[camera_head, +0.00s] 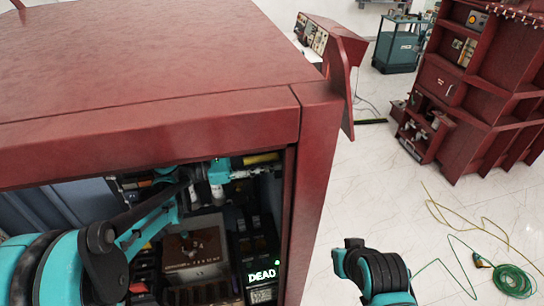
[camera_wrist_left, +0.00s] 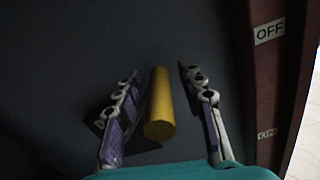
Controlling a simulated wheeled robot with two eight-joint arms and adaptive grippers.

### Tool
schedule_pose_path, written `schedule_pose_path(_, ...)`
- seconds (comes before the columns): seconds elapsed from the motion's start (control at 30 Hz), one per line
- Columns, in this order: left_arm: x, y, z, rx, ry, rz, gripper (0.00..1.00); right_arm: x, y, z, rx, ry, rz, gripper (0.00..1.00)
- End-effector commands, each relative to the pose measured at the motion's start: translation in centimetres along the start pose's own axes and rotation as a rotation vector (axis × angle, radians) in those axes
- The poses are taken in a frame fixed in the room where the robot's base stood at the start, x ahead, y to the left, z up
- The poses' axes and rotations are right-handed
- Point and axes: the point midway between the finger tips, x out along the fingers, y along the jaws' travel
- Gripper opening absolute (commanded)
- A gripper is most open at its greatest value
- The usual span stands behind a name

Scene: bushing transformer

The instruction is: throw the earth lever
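The earth lever shows as a yellow cylindrical handle (camera_wrist_left: 160,105) in the left wrist view, lying between the two fingers of my left gripper (camera_wrist_left: 160,73). The fingers are spread, with a visible gap on each side of the handle. In the head view the yellow handle (camera_head: 262,158) is high inside the red cabinet opening, and my left gripper (camera_head: 234,168) is beside it, partly shadowed. An OFF label (camera_wrist_left: 269,31) and an ON label (camera_wrist_left: 267,134) are on the red frame to the right. My right gripper is not visible; only part of that arm shows.
The red cabinet (camera_head: 140,95) has its roof and right post close around my left arm. A lit DEAD display (camera_head: 262,275) and a brown box (camera_head: 193,258) are below the handle. A green cable (camera_head: 512,278) lies on the floor at right.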

Motion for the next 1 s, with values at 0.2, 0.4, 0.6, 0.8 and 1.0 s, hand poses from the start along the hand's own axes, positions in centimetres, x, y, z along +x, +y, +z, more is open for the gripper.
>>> schedule_pose_path(0.2, 1.04, 0.01, 0.00, 0.000, 0.000, 0.001, 0.39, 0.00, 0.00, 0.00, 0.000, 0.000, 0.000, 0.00)
schedule_pose_path(0.4, 1.02, 0.02, 0.00, 0.000, 0.000, 0.001, 0.34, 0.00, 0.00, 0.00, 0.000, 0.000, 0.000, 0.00)
schedule_pose_path(0.6, 1.00, 0.02, 0.00, 0.000, 0.000, 0.001, 0.00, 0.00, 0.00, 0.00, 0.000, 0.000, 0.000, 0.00)
schedule_pose_path(0.8, 0.99, -0.07, -0.10, 0.005, 0.000, 0.001, 0.00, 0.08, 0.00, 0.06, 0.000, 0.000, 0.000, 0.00)
schedule_pose_path(1.0, 0.99, -0.70, -0.76, 0.057, 0.001, 0.000, 0.00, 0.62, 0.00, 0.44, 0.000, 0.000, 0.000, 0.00)
